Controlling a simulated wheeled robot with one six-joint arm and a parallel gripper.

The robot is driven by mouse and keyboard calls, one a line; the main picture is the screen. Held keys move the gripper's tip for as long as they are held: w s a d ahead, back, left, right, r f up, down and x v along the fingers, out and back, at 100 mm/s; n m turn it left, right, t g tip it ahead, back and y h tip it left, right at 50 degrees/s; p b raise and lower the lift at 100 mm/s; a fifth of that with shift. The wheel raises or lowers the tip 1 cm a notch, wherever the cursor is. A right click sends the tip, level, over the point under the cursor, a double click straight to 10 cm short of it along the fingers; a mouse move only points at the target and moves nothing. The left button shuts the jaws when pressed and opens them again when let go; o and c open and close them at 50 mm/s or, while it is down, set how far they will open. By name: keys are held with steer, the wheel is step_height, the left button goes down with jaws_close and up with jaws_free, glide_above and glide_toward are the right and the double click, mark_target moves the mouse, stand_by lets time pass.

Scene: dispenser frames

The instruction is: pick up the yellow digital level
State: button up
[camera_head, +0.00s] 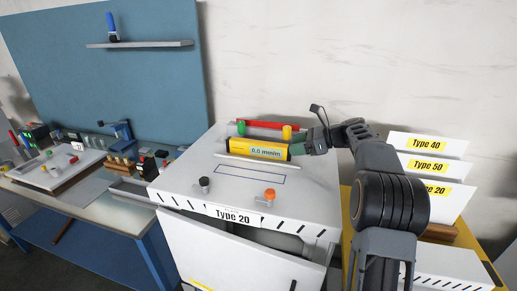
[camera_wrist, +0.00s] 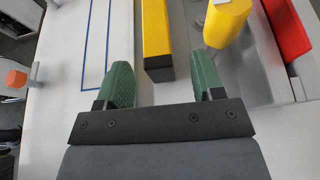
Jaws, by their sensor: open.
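The yellow digital level (camera_head: 252,149) is a long bar with a green display reading "0.0 mm/m". It lies on the white top of the dispenser marked Type 20 (camera_head: 321,196). In the wrist view its yellow body (camera_wrist: 154,28) runs up out of the picture, and its dark end face points toward my gripper. My gripper (camera_wrist: 164,80) is open, with one green finger on each side of the level's near end and a gap on both sides. In the head view my gripper (camera_head: 309,146) is at the level's right end; contact is not visible.
A red bar (camera_head: 262,125) and a yellow cylinder (camera_head: 287,132) stand just behind the level, close to my right finger in the wrist view. An orange knob (camera_head: 269,194) and a black knob (camera_head: 204,183) are in front. Type-labelled panels (camera_head: 428,145) stand at right.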

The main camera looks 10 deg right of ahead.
mark_target(282, 145)
steer(key=p+x, duration=0.1)
steer(key=x, duration=0.3)
steer(key=shift+a, duration=0.25)
steer(key=shift+w+a+f, duration=0.15)
steer(key=shift+a+f, duration=0.1)
steer(key=shift+a, duration=0.2)
steer(key=c, duration=1.1)
jaws_close()
steer(key=shift+r, duration=0.1)
